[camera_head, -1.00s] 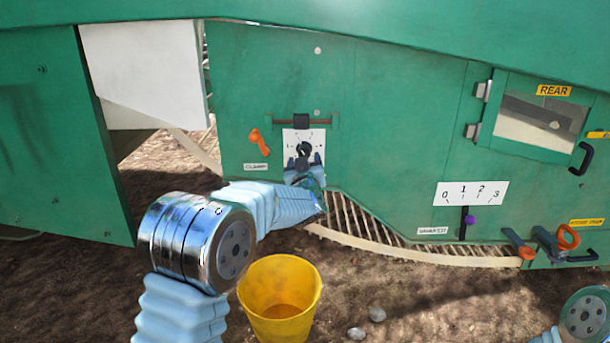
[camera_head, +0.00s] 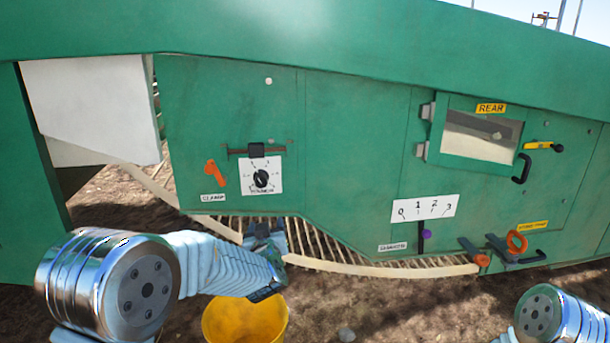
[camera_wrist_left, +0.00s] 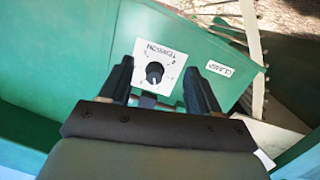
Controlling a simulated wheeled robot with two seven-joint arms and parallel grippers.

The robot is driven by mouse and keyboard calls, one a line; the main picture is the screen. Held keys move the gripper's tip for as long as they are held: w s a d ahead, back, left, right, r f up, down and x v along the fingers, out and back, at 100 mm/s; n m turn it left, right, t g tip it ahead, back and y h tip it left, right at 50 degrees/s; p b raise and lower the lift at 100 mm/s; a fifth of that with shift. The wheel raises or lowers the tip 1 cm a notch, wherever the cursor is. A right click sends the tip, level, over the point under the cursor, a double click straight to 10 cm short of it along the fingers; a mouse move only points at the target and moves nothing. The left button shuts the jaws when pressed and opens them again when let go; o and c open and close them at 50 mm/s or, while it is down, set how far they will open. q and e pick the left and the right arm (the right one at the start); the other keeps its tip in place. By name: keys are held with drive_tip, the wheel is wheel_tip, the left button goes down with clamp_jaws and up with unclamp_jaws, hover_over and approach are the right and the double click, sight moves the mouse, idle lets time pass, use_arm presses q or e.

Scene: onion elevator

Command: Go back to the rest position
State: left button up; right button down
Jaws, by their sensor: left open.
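My left gripper (camera_head: 266,238) is below the black knob (camera_head: 261,179) on its white dial plate (camera_head: 274,168), in front of the slatted opening of the green machine. In the left wrist view, the left gripper (camera_wrist_left: 160,85) has its two dark fingers apart, with nothing between them. The knob (camera_wrist_left: 155,73) shows beyond the fingertips, clear of them. My right arm (camera_head: 550,315) shows only as a link at the lower right; its gripper is out of view.
A yellow bucket (camera_head: 245,322) stands on the soil under my left forearm. The green machine carries an orange clamp lever (camera_head: 215,173), a purple-tipped lever (camera_head: 426,235) on a numbered scale and an orange-ringed handle (camera_head: 517,242). Open ground lies in front at the right.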

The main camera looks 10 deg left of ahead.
use_arm(q)
drive_tip(key=s+d+f+m+g+h+p, duration=0.1)
drive_tip(key=s+f+g+p, duration=0.15)
drive_tip(key=s+f, duration=0.4)
drive_tip(key=s+f+m+g+h+p, duration=0.1)
drive_tip(key=s+f+g+h+p, duration=0.2)
drive_tip(key=f, duration=0.6)
drive_tip(key=s+d+f+m+g+p, duration=0.1)
drive_tip(key=s+f+g, duration=0.2)
drive_tip(key=s+f, duration=0.4)
drive_tip(key=s+d+f+g+h+p, duration=0.1)
drive_tip(key=s+d+f+g+h, duration=0.1)
drive_tip(key=s, duration=0.7)
drive_tip(key=s+d+f+g+h+p, duration=0.1)
drive_tip(key=s+f+g, duration=0.3)
drive_tip(key=s, duration=0.6)
drive_tip(key=shift+d+f+g+h+p, duration=0.4)
drive_tip(key=shift+d+p, duration=0.2)
drive_tip(key=shift+d, duration=0.3)
drive_tip(key=shift+w, duration=0.15)
drive_tip(key=shift+c, duration=0.4)
